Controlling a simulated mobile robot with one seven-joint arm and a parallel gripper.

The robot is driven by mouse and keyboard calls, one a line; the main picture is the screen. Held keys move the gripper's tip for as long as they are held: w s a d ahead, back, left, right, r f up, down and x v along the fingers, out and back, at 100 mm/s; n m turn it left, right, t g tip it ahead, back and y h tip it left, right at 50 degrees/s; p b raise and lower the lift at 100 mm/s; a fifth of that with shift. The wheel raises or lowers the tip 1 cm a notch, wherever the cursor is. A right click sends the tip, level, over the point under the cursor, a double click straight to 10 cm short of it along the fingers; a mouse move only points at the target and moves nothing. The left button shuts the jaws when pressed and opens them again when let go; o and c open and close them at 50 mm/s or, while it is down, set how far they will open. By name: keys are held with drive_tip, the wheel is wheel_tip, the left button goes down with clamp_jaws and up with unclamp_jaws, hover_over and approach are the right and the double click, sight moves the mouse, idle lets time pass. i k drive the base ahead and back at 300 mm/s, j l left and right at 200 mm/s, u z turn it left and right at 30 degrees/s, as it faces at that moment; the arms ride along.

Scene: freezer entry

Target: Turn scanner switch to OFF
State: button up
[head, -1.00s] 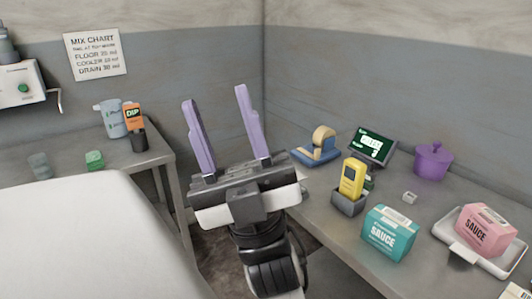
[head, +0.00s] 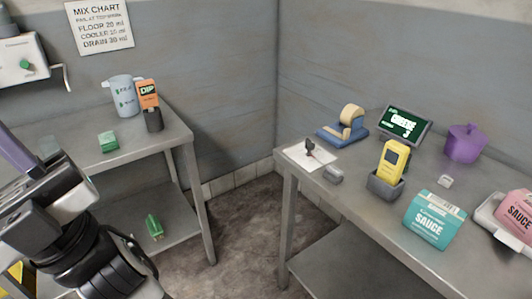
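A yellow handheld device (head: 393,160) stands upright in a grey holder (head: 385,188) on the right table; it looks like a scanner. Its dark screen faces me, but I cannot make out a switch or its position. My gripper (head: 18,152) is at the left edge, far from the yellow device. One purple finger shows and the other is out of view, so I cannot tell how far apart they are. Nothing is visibly held.
The right table (head: 345,222) also bears a tape dispenser (head: 343,128), a lit display (head: 403,124), a purple pot (head: 465,143), a teal sauce carton (head: 434,219) and a white sheet (head: 306,158). The left table (head: 160,140) bears a jug and an orange device. Floor (head: 235,230) is clear between them.

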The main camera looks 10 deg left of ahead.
sight(310, 145)
drive_tip(key=l+u, duration=0.6)
drive_tip(key=i+l, duration=0.2)
drive_tip(key=l, duration=0.15)
drive_tip(key=i+l, duration=0.2)
drive_tip(key=l, duration=0.15)
drive_tip(key=i, duration=0.15)
